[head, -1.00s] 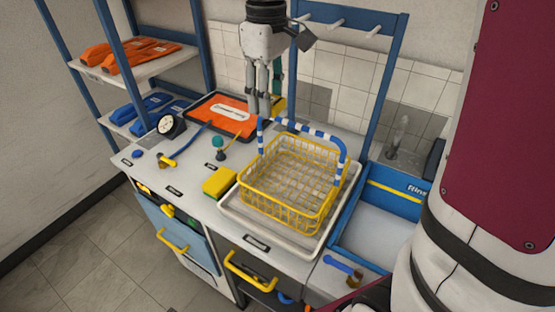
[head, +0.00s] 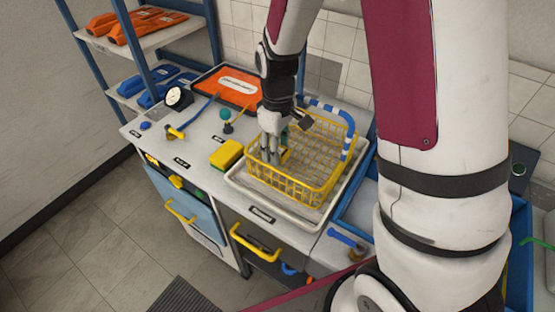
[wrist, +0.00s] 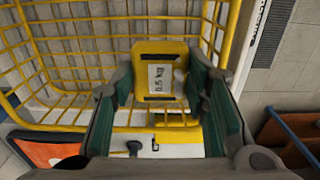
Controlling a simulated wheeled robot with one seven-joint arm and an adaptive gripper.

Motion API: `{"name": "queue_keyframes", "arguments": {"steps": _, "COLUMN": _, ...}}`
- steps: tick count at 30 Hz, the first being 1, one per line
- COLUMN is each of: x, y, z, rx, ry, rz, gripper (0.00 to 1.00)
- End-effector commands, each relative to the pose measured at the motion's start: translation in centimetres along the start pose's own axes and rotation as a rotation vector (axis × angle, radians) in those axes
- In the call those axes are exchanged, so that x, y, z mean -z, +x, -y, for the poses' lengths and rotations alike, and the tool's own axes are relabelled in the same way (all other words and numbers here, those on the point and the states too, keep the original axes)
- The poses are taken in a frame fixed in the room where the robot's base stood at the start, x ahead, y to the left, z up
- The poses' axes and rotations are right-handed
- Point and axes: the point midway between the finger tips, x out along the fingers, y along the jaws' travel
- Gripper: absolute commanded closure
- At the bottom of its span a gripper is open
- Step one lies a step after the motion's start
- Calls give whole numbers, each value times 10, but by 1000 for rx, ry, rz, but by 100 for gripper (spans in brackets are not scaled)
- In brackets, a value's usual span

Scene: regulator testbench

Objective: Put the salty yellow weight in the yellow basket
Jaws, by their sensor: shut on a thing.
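My gripper (head: 272,155) is shut on a yellow weight, seen between its fingers (wrist: 160,85) in the wrist view. The weight (wrist: 182,64) has a white label that reads about 0.5 kg. In the head view only a bit of the weight (head: 285,156) shows beside the fingers. The yellow wire basket (head: 310,193) with a blue-and-white handle stands on a white tray. My fingers point down at the left part of the basket, at about its rim level; how deep they reach inside is hard to tell.
A blue bin lies right of the basket, partly behind my arm.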

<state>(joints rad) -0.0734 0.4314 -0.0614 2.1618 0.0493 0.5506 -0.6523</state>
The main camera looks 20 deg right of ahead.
Motion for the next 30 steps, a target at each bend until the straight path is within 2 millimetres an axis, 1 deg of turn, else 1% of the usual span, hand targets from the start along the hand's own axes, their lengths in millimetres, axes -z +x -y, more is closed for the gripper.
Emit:
{"name": "queue_keyframes", "arguments": {"steps": 1, "x": 0, "y": 6, "z": 0, "rx": 1, "ry": 0, "rz": 1, "gripper": 100}}
{"name": "queue_keyframes", "arguments": {"steps": 8, "x": 0, "y": 19, "z": 0, "rx": -1, "ry": -1, "rz": 0, "gripper": 100}}
{"name": "queue_keyframes", "arguments": {"steps": 15, "x": 0, "y": 48, "z": 0, "rx": 0, "ry": 0, "rz": 0, "gripper": 100}}
{"name": "queue_keyframes", "arguments": {"steps": 27, "x": 1, "y": 54, "z": -1, "rx": -1, "ry": 0, "rz": -1, "gripper": 100}}
{"name": "queue_keyframes", "arguments": {"steps": 28, "x": 0, "y": 54, "z": -1, "rx": -1, "ry": 0, "rz": -1, "gripper": 57}}
{"name": "queue_keyframes", "arguments": {"steps": 29, "x": 0, "y": 54, "z": -1, "rx": -1, "ry": 0, "rz": -1, "gripper": 50}}
{"name": "queue_keyframes", "arguments": {"steps": 30, "x": 0, "y": 54, "z": 0, "rx": -1, "ry": 0, "rz": -1, "gripper": 50}}
